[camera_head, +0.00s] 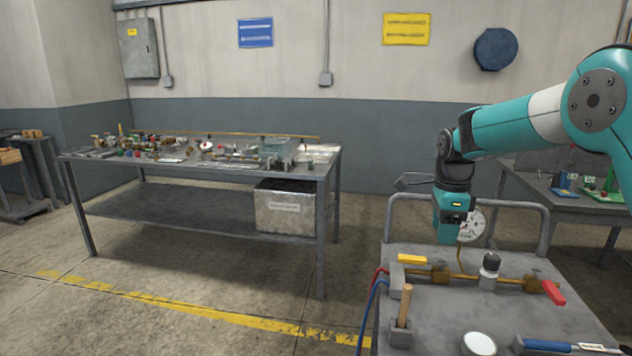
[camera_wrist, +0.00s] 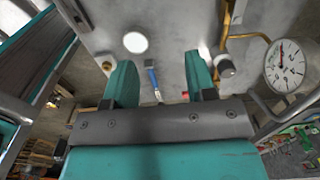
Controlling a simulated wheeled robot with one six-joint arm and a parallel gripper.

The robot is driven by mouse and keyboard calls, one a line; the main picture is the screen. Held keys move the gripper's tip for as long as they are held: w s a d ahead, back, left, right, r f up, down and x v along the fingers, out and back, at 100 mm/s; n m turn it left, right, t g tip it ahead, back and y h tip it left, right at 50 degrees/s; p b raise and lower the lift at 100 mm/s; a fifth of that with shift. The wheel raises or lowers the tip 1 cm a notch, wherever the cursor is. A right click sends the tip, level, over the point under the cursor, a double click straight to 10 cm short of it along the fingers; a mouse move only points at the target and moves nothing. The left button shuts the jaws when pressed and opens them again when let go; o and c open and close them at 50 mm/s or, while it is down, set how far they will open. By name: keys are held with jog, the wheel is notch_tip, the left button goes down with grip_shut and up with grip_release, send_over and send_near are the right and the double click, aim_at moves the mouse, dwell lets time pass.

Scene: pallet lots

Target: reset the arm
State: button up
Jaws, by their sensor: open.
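My gripper (camera_wrist: 159,58) shows in the wrist view as two teal fingers, spread apart with nothing between them. In the head view my teal and white arm comes in from the right and bends down at the wrist. Its end hangs above the grey bench top (camera_head: 440,320), close to the dial gauge (camera_head: 472,225); the fingers cannot be made out there. The gauge also shows at the right of the wrist view (camera_wrist: 285,66).
The bench carries a brass pipe with a yellow handle (camera_head: 412,259) and a red handle (camera_head: 553,292), a black-capped fitting (camera_head: 490,263), a white round piece (camera_head: 479,344) and a blue-handled tool (camera_head: 548,345). A cluttered table (camera_head: 200,172) stands left. Floor between is clear.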

jog(key=s+a+r+n+y, duration=0.1)
jog(key=s+a+r+n, duration=0.25)
jog(key=s+n, duration=0.4)
jog(key=s+a+r+n+y, duration=0.1)
jog(key=s+a+r+n, duration=0.2)
jog(key=s+a+n, duration=0.35)
jog(key=s+a+n+y, duration=0.2)
jog(key=s+n, duration=1.1)
jog(key=s, duration=1)
jog(key=shift+f+n, duration=0.3)
jog(key=shift+f, duration=0.15)
